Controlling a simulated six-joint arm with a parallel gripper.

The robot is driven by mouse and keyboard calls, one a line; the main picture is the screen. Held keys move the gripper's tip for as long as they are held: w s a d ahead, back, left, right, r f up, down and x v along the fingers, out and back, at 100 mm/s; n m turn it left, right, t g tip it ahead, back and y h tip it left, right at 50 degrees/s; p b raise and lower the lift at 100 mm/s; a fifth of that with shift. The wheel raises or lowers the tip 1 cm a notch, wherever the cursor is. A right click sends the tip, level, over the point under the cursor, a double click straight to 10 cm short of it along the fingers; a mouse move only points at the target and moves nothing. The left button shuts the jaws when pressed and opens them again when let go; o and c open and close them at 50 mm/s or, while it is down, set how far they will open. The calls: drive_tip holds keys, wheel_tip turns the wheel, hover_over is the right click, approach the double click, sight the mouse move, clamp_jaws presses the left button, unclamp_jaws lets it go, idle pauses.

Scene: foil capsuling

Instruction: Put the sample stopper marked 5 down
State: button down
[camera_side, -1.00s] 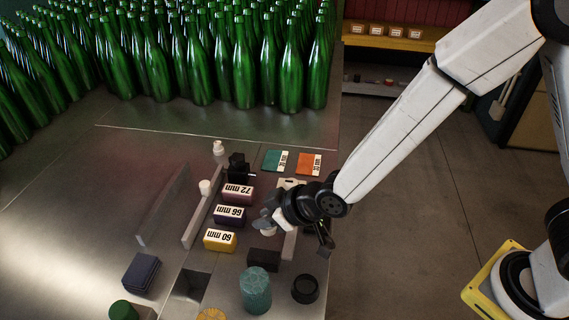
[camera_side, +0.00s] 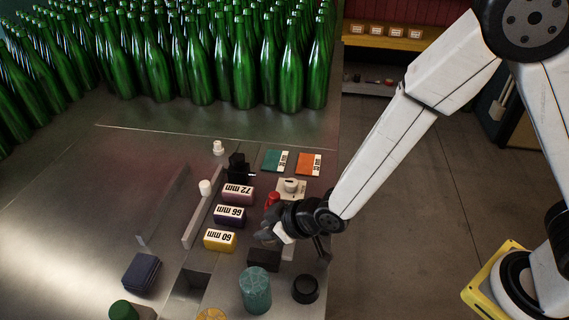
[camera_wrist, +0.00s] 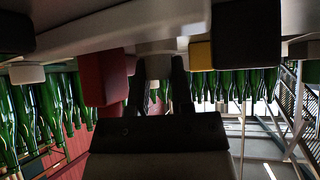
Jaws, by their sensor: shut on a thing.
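My gripper (camera_side: 272,236) is low over the right part of the metal bench, between the yellow 60 mm block and a dark block. A small white part of the held stopper (camera_side: 284,234) shows at the fingers in the side view. No number 5 is readable on it. I cannot tell whether its base touches the bench. Another white stopper (camera_side: 291,185) stands on a pale plate (camera_side: 299,195) behind my gripper.
A red piece (camera_side: 272,199) stands just behind my gripper. The yellow 60 mm block (camera_side: 220,240) is to its left, the dark block (camera_side: 264,259) in front. A green ribbed cylinder (camera_side: 256,289) and black ring (camera_side: 305,289) stand nearer. Green bottles (camera_side: 245,60) crowd the back.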

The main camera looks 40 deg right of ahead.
drive_tip(key=c, duration=0.5)
unclamp_jaws()
drive_tip(key=shift+r, duration=0.2)
drive_tip(key=shift+s+d+r, duration=0.2)
drive_tip(key=shift+s+r, duration=0.15)
drive_tip(key=shift+v, duration=5.4)
drive_tip(key=shift+d, duration=0.1)
